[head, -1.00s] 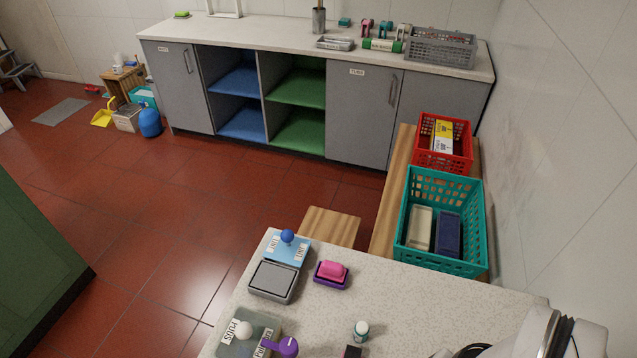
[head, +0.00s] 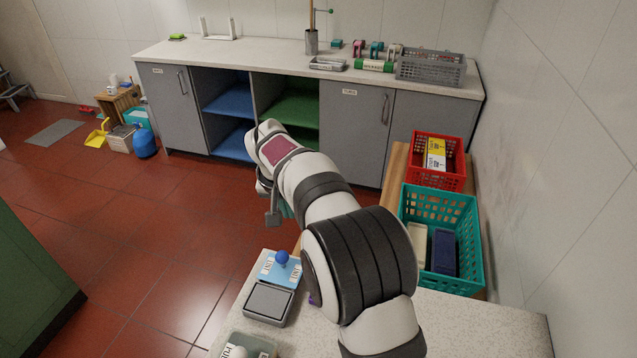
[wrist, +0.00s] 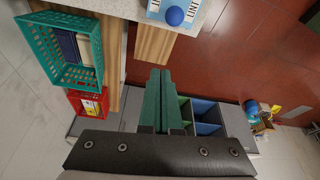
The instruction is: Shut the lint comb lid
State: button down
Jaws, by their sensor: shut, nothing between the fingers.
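The lint comb lid (head: 281,266) is a light blue panel with a blue ball knob and white labels, on the speckled counter in the head view. It lies just beyond a dark grey, square-framed box (head: 268,303); the lid appears open, off the box. The lid and knob also show at the top edge of the wrist view (wrist: 173,13). My gripper (wrist: 160,73) has green fingers pressed together with nothing between them. It is out beyond the counter's far edge, apart from the lid. In the head view my arm hides most of it.
A teal crate (head: 467,270) and a red crate (head: 438,183) stand on a wooden bench to the right. A box with a white knob (head: 236,351) sits at the front. My arm covers much of the counter's middle. The red floor (head: 160,250) is open to the left.

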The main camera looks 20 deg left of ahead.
aim_at(281, 264)
jog(key=f, duration=0.3)
jog(key=a+f, duration=0.1)
jog(key=f, duration=0.3)
jog(key=a+f, duration=0.1)
jog(key=f, duration=0.3)
jog(key=shift+w, duration=0.35)
jog(key=shift+s+f, duration=0.1)
jog(key=shift+s, duration=0.3)
jog(key=s, duration=0.9)
jog(key=shift+s, duration=0.1)
